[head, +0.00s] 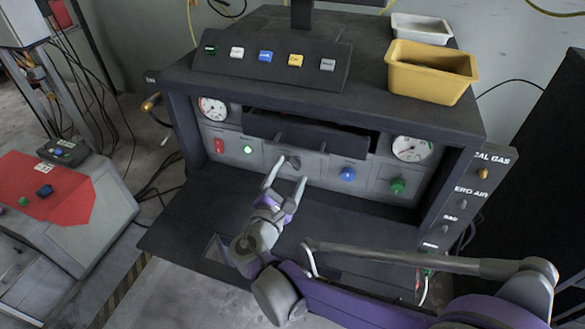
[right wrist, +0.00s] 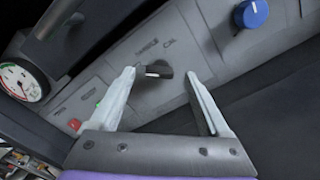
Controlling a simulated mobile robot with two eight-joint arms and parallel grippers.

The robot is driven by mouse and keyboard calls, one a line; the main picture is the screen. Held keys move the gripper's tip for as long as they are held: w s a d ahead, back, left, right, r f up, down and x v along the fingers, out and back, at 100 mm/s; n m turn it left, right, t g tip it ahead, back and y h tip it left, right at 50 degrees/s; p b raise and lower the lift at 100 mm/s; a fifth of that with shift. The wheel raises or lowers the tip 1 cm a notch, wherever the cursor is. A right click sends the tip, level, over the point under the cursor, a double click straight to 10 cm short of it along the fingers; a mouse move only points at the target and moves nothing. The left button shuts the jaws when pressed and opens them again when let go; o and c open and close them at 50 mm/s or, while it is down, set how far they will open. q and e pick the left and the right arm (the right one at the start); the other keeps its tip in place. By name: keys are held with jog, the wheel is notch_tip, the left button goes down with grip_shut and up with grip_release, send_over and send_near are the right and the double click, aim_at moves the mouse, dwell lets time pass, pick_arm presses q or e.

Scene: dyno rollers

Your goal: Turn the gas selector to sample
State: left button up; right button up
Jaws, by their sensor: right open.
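The gas selector is a small dark knob (head: 294,161) on the grey front panel (head: 318,168) of the black bench. In the right wrist view the knob (right wrist: 160,69) sits below the printed words "SAMPLE" and "CAL", with a light mark towards its left end. My right gripper (head: 290,172) is open in front of the knob. In the wrist view its fingers (right wrist: 160,76) stand on either side of the knob, with a gap on the right; whether the left finger touches it I cannot tell. My left gripper is not in view.
A blue knob (head: 347,174) and a green knob (head: 397,186) lie right of the selector. A red switch (head: 219,145) and green light (head: 247,149) lie left. A dark drawer-like part (head: 305,132) juts out above. A black shelf (head: 190,225) extends below the panel.

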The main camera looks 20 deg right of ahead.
aim_at(294, 163)
jog(key=shift+x, duration=1.35)
grip_shut()
